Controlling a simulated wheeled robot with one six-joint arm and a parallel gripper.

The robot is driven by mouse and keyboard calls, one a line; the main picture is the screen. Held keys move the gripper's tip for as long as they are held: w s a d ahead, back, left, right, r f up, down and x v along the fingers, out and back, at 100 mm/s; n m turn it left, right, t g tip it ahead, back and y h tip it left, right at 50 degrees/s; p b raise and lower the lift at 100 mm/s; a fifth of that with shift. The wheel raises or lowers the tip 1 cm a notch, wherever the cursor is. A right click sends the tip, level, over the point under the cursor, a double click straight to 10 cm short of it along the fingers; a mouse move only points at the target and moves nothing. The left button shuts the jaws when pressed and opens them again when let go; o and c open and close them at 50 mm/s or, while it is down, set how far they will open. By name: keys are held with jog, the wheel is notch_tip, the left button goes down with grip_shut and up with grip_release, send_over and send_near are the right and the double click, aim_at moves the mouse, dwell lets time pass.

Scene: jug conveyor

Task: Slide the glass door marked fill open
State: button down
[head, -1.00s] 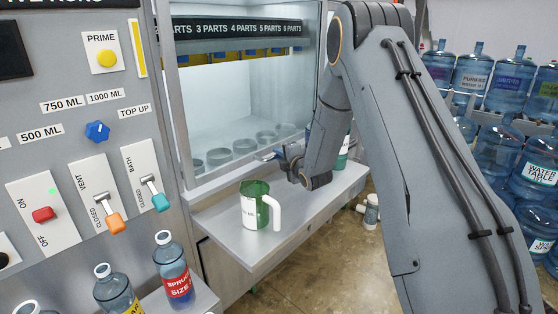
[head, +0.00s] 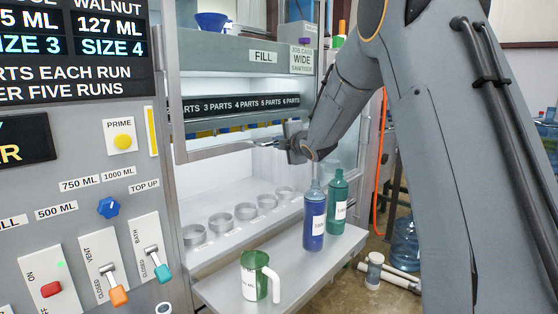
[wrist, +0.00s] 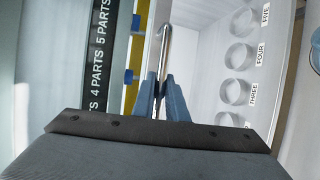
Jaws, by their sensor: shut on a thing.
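The glass door (head: 222,150) under the FILL label (head: 263,57) is a framed clear pane. In the head view its bottom rail hangs well above the shelf, with an open gap below. My gripper (head: 276,143) is at this rail, near its right end. In the wrist view the blue fingers of my gripper (wrist: 161,88) are shut on a shiny metal handle bar (wrist: 165,45). The bar's far end sticks out past the fingertips. My arm hides the door's right side in the head view.
Several metal rings (head: 221,221) sit on the chamber floor. A control panel (head: 75,190) with levers is at the left.

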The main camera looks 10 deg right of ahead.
jog(key=shift+r+p, duration=0.4)
jog(key=shift+r, duration=1.35)
jog(key=c, duration=1.8)
grip_release()
jog(key=shift+o, duration=0.2)
jog(key=shift+f, duration=0.1)
jog(key=shift+s, duration=0.1)
jog(key=b+v, duration=0.2)
jog(key=v, duration=0.5)
jog(key=shift+s, duration=0.3)
jog(key=shift+d, duration=0.1)
